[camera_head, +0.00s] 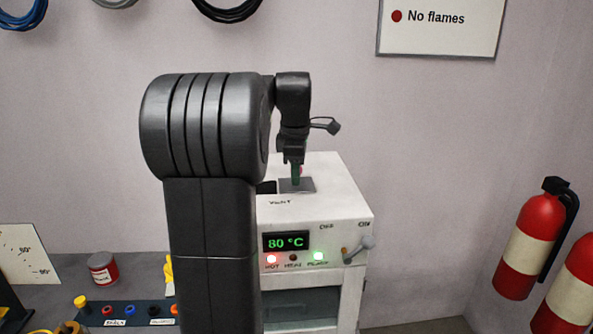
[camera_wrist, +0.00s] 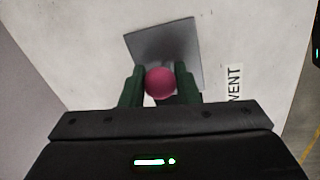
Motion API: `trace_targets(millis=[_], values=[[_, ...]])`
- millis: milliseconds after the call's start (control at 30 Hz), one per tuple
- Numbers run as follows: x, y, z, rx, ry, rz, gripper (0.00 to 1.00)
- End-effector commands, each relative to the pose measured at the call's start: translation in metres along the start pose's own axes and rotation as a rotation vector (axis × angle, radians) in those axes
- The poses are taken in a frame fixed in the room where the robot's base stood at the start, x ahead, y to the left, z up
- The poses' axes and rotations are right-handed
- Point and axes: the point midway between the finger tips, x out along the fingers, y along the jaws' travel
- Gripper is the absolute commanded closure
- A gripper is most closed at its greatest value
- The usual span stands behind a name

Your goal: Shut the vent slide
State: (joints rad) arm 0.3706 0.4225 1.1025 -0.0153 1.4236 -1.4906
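The vent slide is a grey plate (camera_head: 308,186) on top of a white oven-like cabinet, with a pink ball knob (camera_wrist: 160,83) standing on it. The plate also shows in the wrist view (camera_wrist: 183,37), beside the VENT label. In the head view a dark opening (camera_head: 266,188) shows just left of the plate, partly hidden by my arm. My gripper (camera_wrist: 160,80) points down over the plate. Its green fingers lie along both sides of the knob and appear to touch it, with no clear gap. In the head view they hide most of the knob.
A red can (camera_head: 102,268) and a row of coloured caps stand at lower left. Fire extinguishers (camera_head: 530,240) are at right.

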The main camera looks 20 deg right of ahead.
Motion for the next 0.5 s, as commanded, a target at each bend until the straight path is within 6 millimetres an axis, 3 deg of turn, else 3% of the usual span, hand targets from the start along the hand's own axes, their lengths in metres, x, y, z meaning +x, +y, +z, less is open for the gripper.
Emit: trace_targets(millis=[167,500], values=[[-0.001,-0.001,-0.007,-0.002,0.0,-0.001,1.0],[-0.004,-0.014,-0.075,-0.005,0.001,-0.002,1.0]])
